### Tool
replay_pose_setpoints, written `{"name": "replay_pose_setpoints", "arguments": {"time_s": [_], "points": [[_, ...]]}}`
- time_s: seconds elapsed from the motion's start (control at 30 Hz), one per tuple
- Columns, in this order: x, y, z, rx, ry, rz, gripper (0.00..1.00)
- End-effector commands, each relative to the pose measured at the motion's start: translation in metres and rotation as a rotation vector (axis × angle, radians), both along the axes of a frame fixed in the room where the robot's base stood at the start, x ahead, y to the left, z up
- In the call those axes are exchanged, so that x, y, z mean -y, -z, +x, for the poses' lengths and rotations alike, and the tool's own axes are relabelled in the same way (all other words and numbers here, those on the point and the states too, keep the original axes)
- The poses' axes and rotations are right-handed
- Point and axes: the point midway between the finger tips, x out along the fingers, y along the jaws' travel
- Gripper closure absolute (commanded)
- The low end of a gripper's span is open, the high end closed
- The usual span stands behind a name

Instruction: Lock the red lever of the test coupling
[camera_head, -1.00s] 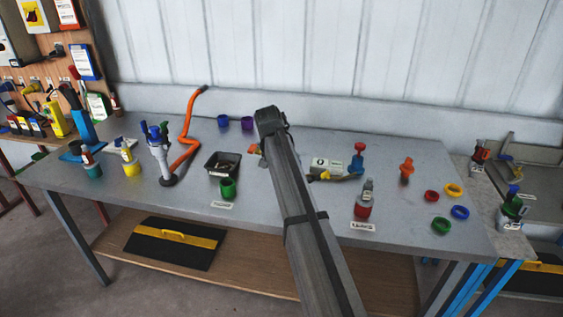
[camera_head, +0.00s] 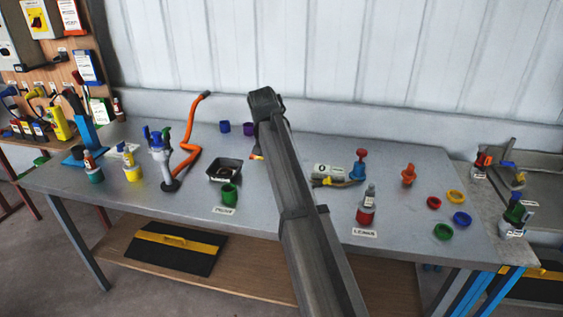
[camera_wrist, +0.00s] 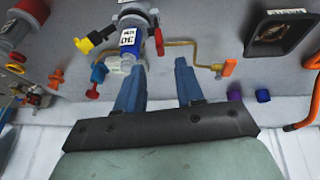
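The right fingertip is below and right of the red lever. In the head view my arm hides the coupling and the fingers.
A brass pipe with an orange handle (camera_wrist: 228,67) runs right of the coupling. A blue valve with a red knob (camera_head: 358,166) stands nearby. A black tray (camera_head: 224,170), a green cup (camera_head: 229,194) and a red-based bottle (camera_head: 366,212) stand on the grey bench (camera_head: 300,140).

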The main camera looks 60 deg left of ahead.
Motion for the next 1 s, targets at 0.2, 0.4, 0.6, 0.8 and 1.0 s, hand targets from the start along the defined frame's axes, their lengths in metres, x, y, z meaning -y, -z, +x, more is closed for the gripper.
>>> {"name": "replay_pose_setpoints", "arguments": {"time_s": [0.2, 0.4, 0.6, 0.8, 1.0], "points": [[0.006, -0.032, -0.012, 0.001, 0.0, 0.001, 0.63], [0.01, -0.046, -0.017, 0.0, 0.0, 0.0, 0.63], [0.011, -0.049, -0.018, 0.0, 0.0, 0.0, 0.63], [0.01, -0.049, -0.019, 0.0, 0.0, 0.0, 0.67], [0.0, -0.043, -0.044, -0.002, -0.031, -0.006, 0.86]]}}
